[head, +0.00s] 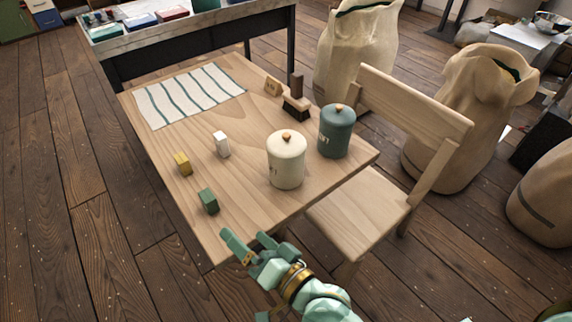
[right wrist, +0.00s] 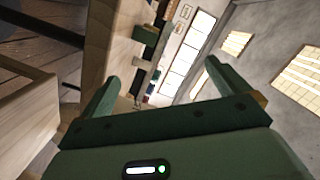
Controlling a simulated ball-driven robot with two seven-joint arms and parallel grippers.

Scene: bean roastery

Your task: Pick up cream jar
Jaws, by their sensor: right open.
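The cream jar (head: 286,166) stands upright on the wooden table (head: 190,112), near its right front side, with a lid and a round wooden knob. A dark teal jar (head: 336,135) stands just behind and right of it. My right gripper (head: 248,238) is at the table's near edge, in front of and apart from the cream jar. Its fingers (right wrist: 158,82) are spread and empty in the right wrist view, where I cannot make out the cream jar. My left gripper is in neither view.
A green block (head: 208,201), a yellow block (head: 183,164) and a white block (head: 221,144) stand left of the jar. A stamp (head: 296,103) and a striped cloth (head: 190,95) lie farther back. A wooden chair (head: 365,205) is close on the right.

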